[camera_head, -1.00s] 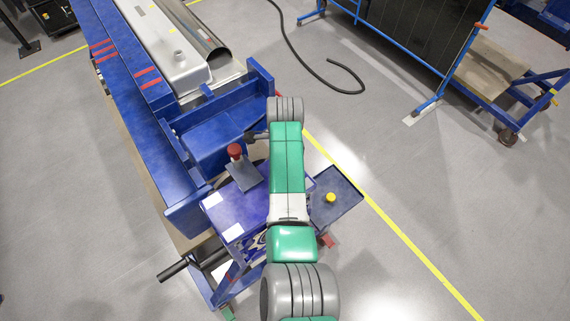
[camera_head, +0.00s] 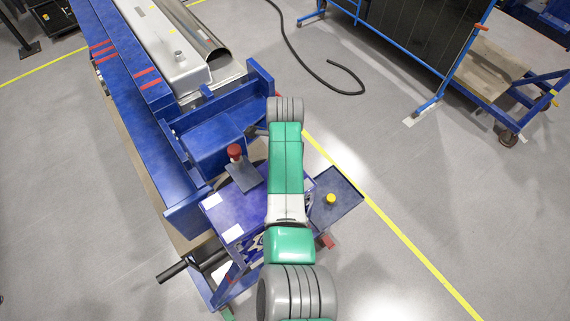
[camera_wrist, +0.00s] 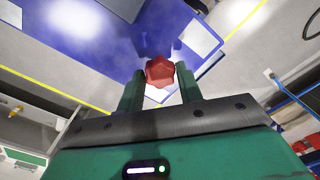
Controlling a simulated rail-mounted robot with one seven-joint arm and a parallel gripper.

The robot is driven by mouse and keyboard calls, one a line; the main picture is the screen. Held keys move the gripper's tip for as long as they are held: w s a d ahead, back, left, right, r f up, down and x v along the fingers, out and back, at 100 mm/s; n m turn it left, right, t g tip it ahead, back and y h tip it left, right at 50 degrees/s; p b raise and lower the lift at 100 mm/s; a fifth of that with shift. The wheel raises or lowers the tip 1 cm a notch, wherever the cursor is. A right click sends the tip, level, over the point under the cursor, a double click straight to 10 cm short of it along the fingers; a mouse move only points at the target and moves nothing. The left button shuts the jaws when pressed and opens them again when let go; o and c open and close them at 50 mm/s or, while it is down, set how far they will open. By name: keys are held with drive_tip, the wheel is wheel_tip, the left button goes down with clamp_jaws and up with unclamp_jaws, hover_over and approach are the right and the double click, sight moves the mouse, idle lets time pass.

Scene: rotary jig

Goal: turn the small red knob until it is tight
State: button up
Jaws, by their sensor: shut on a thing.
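The small red knob (camera_wrist: 160,70) shows in the wrist view as a lobed red head between my fingertips, in front of a blue surface. My gripper (camera_wrist: 160,82) is shut on it, with one dark green finger on each side. The knob's stem and what it is seated in are hidden, so I cannot tell how tight it is. In the head view my green and grey arm covers the grip.
A red-topped part (camera_head: 235,152) stands on a grey plate on the blue jig (camera_head: 215,150). The floor to the right is clear up to a blue-framed cart (camera_head: 425,105).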

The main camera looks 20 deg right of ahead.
drive_tip(key=o, duration=1)
wheel_tip(320, 180, up, 8)
drive_tip(key=shift+f+b, duration=0.1)
drive_tip(key=shift+b, duration=0.45)
